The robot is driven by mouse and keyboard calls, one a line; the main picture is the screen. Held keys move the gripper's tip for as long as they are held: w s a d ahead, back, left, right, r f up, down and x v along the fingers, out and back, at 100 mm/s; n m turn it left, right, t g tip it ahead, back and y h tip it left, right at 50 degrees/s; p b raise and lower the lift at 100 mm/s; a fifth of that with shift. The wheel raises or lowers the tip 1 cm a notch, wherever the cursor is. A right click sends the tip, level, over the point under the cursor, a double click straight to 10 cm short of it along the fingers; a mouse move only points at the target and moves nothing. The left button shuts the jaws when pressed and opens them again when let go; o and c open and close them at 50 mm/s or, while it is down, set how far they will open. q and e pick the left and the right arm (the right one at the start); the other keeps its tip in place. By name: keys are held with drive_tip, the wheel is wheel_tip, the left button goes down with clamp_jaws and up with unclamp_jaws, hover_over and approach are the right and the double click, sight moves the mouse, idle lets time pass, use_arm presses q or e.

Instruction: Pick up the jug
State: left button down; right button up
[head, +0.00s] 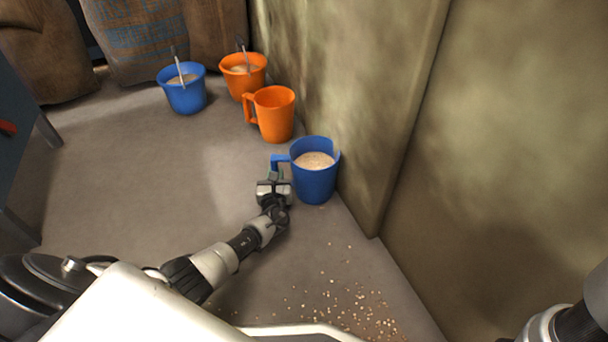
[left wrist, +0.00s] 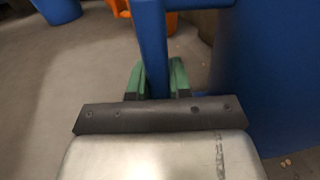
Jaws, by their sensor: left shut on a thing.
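The blue jug (head: 316,183) stands upright on the floor close to the wall, with pale grain in it. Its handle points left. My left gripper (head: 275,174) is at the handle, to the left of the jug. In the left wrist view the green-padded fingers of my left gripper (left wrist: 158,80) are shut on the blue handle (left wrist: 153,45), one on each side. The jug's body (left wrist: 265,75) fills the right of that view. Of my right arm only a part shows at the lower right of the head view; its gripper is out of view.
An orange jug (head: 275,121) stands behind the blue jug. Beyond it are an orange bucket (head: 256,82) and a blue bucket (head: 189,98), each with grain and a tool. Sacks (head: 140,40) stand at the back. A wall (head: 375,130) is close on the right. Grain lies scattered (head: 355,310) in front.

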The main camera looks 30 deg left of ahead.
sight(273, 157)
idle(0.6)
use_arm(q)
drive_tip(key=shift+r, duration=0.15)
drive_tip(key=shift+s+a+r+p, duration=0.15)
drive_tip(key=shift+r+p, duration=0.3)
drive_tip(key=shift+p, duration=0.3)
wheel_tip(273, 157, up, 6)
drive_tip(key=p, duration=0.5)
drive_tip(key=shift+r+p, duration=0.2)
drive_tip(key=shift+p, duration=0.15)
drive_tip(key=s+a+p, duration=0.5)
drive_tip(key=s+a, duration=0.7)
drive_tip(key=s, duration=0.2)
drive_tip(key=shift+s+a+f, duration=0.25)
drive_tip(key=shift+s+a, duration=0.15)
